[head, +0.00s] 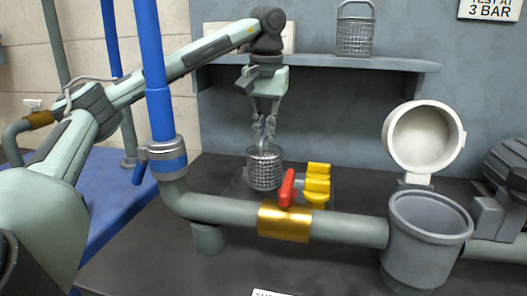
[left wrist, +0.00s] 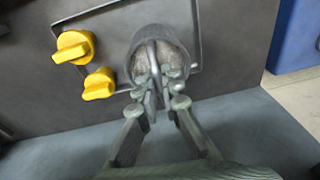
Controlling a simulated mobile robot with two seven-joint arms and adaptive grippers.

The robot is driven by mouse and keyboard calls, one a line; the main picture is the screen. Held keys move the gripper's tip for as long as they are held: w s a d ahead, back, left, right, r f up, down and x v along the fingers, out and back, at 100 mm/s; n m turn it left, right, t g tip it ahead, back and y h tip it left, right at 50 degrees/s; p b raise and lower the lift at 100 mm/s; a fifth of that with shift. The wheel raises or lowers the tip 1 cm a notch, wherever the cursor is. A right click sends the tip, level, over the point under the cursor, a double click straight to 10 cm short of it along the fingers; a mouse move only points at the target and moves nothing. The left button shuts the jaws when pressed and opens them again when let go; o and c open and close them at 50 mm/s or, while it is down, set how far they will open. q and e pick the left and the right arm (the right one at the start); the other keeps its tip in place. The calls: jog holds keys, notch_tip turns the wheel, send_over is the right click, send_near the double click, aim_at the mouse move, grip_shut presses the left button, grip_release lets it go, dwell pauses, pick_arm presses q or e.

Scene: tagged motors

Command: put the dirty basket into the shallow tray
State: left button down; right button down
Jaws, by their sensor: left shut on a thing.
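A metal mesh basket (head: 264,170) hangs upright from my left gripper (head: 265,125), which is shut on its handle. In the left wrist view the basket (left wrist: 170,62) shows a grey-brown inside, and the gripper (left wrist: 160,90) pinches the handle from the near side. The dark shallow tray (head: 236,188) lies on the bench under and around the basket. Its raised rim shows in the left wrist view (left wrist: 197,30). I cannot tell whether the basket touches the tray floor. My right gripper is not in view.
Yellow knobbed parts (head: 317,182) sit beside the basket at the tray. A second mesh basket (head: 355,36) stands on the wall shelf (head: 320,61).

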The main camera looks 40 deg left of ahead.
aim_at(264, 155)
pick_arm(q)
jog(key=shift+f, duration=1.5)
jog(key=shift+f, duration=0.15)
jog(key=c, duration=1.7)
grip_release()
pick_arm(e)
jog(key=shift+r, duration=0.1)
